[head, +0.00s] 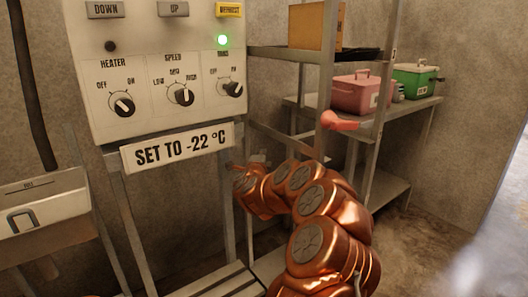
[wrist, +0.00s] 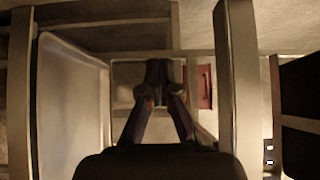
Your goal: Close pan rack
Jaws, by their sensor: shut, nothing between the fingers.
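My gripper (wrist: 158,92) is shut and empty in the wrist view, its dark fingertips together. In the head view my copper arm reaches toward the metal frame just right of the control panel, and the gripper end is small and partly hidden there. A grey metal rack (head: 270,52) stands behind the arm, with a dark flat pan-like item (head: 345,55) on its upper shelf. I cannot tell whether this is the pan rack or whether it is open. In the wrist view, pale frame bars (wrist: 235,75) stand on both sides of the gripper, and contact is unclear.
The control panel (head: 150,75) with knobs and a green light is at upper left, above a "SET TO -22 °C" sign (head: 178,147). A cardboard box (head: 317,25), pink cooler (head: 356,95) and green cooler (head: 414,82) sit on shelves. A grey box (head: 45,215) is at left.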

